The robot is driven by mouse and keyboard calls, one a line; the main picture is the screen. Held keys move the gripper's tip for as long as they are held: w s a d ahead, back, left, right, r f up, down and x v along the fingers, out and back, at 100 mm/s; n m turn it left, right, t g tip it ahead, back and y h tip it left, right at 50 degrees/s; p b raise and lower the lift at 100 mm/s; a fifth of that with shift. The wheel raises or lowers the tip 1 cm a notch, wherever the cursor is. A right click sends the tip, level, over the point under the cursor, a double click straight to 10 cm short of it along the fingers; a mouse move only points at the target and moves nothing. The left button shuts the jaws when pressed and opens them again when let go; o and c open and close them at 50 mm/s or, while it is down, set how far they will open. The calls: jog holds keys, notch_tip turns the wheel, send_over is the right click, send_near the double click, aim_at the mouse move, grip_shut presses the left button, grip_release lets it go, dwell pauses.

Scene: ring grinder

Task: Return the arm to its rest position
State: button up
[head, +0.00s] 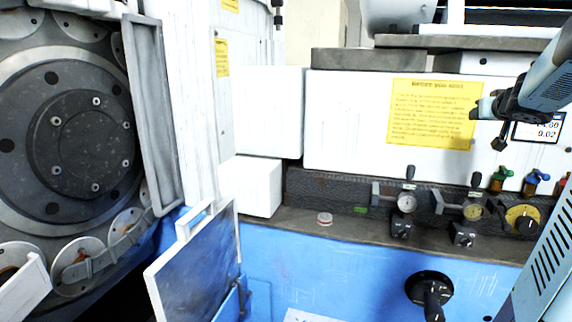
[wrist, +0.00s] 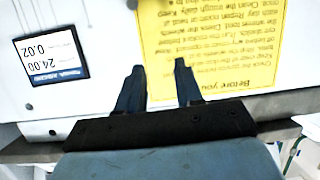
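My gripper (head: 483,108) is at the upper right of the head view, raised in front of the white machine panel, left of the small display. My arm comes in from the right edge. In the wrist view my gripper (wrist: 160,82) shows two dark fingers with a clear gap between them and nothing held. The yellow notice (wrist: 205,45) and the display (wrist: 52,62) are behind the fingers, upside down in that view. In the head view the yellow notice (head: 433,113) is left of my gripper, and the display (head: 540,128) is partly hidden by my arm.
A large grinding wheel (head: 85,140) stands at the left. Gauges (head: 407,204), coloured valves (head: 501,177) and a yellow dial (head: 522,217) line the ledge below my gripper. A black handle (head: 432,292) juts from the blue front. A small round piece (head: 324,218) lies on the ledge.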

jog(key=s+a+f+n+g+y, duration=0.1)
jog(key=s+a+f, duration=0.3)
jog(key=s+a, duration=0.5)
jog(key=s+a+f+n+g+y, duration=0.1)
jog(key=s+a+f+g, duration=0.3)
jog(key=s+a, duration=0.5)
jog(key=s+a+f+n+g+y, duration=0.1)
jog(key=s+a+f+g+y, duration=0.1)
jog(key=s+a+f, duration=0.3)
jog(key=s+a+g, duration=0.1)
jog(key=s+a, duration=0.3)
jog(key=a, duration=0.5)
jog(key=shift+s, duration=0.3)
jog(key=shift+d, duration=0.1)
